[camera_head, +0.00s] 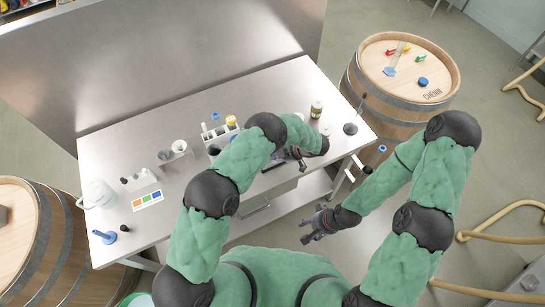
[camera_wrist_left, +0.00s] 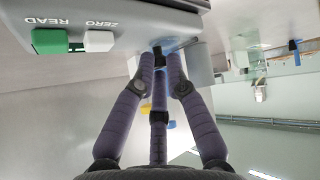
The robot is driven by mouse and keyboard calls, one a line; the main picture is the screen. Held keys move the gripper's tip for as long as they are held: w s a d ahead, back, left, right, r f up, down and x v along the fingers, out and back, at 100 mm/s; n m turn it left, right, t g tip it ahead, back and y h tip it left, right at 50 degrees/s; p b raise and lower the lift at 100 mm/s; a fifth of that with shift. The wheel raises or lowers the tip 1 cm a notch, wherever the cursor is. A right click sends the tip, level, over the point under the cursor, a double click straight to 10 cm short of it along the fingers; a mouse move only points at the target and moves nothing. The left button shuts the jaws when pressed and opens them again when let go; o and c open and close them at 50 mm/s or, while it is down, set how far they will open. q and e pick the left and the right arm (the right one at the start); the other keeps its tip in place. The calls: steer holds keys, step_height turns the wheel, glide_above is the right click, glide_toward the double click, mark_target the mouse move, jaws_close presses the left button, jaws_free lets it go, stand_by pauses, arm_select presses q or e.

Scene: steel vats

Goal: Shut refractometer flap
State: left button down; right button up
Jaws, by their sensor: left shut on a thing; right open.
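The refractometer (camera_wrist_left: 120,20) shows in the left wrist view as a grey body at the top, with a green READ button (camera_wrist_left: 50,41) and a white ZERO button (camera_wrist_left: 99,41). A grey flap-like piece (camera_wrist_left: 199,64) stands at its right end, near a small blue patch. My left gripper (camera_wrist_left: 160,58) has its fingers drawn together at this end, shut on what looks like the flap; the contact is partly hidden. In the head view my left gripper (camera_head: 288,156) is over the table's front edge, and my arm covers the refractometer. My right gripper (camera_head: 318,226) is open and empty, below the table front.
The steel table (camera_head: 120,150) holds a white jug (camera_head: 98,194), a colour card (camera_head: 148,201), a bottle rack (camera_head: 216,133) and small jars (camera_head: 316,109). A barrel (camera_head: 410,75) stands at the right, another (camera_head: 50,240) at the left. Hoses (camera_head: 500,222) lie on the floor.

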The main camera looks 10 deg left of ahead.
arm_select(q)
steer(key=shift+s+a, duration=0.1)
steer(key=shift+a, duration=0.05)
steer(key=c, duration=1.2)
jaws_free()
steer(key=shift+c, duration=0.2)
steer(key=shift+a, duration=0.15)
steer(key=shift+d+r, duration=0.25)
steer(key=shift+d, duration=0.15)
steer(key=v, duration=1.1)
steer(key=shift+d+f, duration=0.1)
